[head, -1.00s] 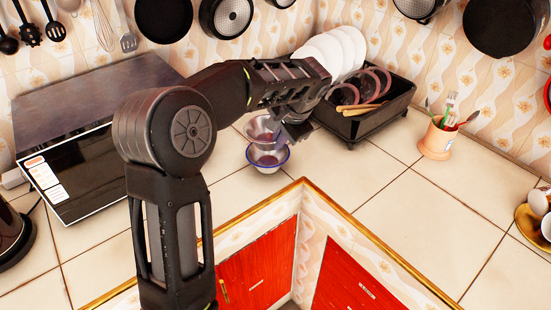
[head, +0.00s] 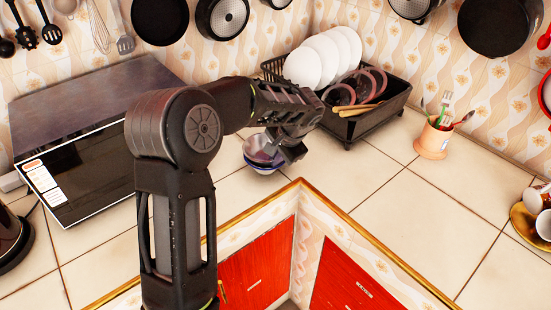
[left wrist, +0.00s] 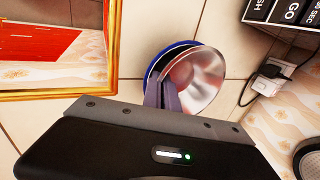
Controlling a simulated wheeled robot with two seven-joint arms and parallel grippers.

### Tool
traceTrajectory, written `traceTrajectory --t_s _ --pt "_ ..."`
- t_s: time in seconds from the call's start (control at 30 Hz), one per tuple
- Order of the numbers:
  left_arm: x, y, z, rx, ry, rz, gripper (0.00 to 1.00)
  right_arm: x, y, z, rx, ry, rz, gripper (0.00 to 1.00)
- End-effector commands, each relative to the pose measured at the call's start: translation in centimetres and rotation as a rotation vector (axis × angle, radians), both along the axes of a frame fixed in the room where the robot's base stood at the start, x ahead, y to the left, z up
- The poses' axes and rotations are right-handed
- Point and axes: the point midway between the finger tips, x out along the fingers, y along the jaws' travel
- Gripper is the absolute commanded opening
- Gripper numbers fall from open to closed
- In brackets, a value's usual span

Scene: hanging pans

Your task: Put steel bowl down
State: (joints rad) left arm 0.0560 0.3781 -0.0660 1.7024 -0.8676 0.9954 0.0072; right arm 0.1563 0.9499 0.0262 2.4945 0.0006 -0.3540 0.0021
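The shiny steel bowl (head: 254,146) sits over a white bowl with a blue rim (head: 262,169) on the tiled counter. In the left wrist view the steel bowl (left wrist: 198,78) covers most of the blue-rimmed bowl (left wrist: 152,64), whose edge shows at upper left. The steel bowl looks tilted and at least partly inside it; full contact cannot be told. My left gripper (head: 285,153) reaches down at the bowls' right side. In the left wrist view its fingers (left wrist: 162,97) are close together on the steel bowl's near rim. My right gripper is not in view.
A black dish rack (head: 375,122) with white plates stands behind to the right. A cup of utensils (head: 433,139) is farther right. The gold counter edge (head: 300,182) runs close in front. Tiles to the right are clear.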

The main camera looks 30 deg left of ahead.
Motion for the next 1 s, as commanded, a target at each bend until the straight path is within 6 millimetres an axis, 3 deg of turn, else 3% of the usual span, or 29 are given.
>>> traceTrajectory --t_s 0.3,0.67,0.87,1.0 --pt "-0.2 -0.1 -0.2 -0.002 0.006 0.0 0.24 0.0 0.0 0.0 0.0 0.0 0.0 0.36" --pt "-0.2 -0.4 0.1 -0.005 0.008 -0.001 0.24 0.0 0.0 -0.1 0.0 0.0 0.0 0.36" --pt "-0.5 -1.3 2.5 -0.003 0.002 -0.002 0.24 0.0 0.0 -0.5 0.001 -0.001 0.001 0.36" --pt "-0.8 -2.4 5.3 -0.003 -0.002 -0.001 0.24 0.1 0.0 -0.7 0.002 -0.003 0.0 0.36"
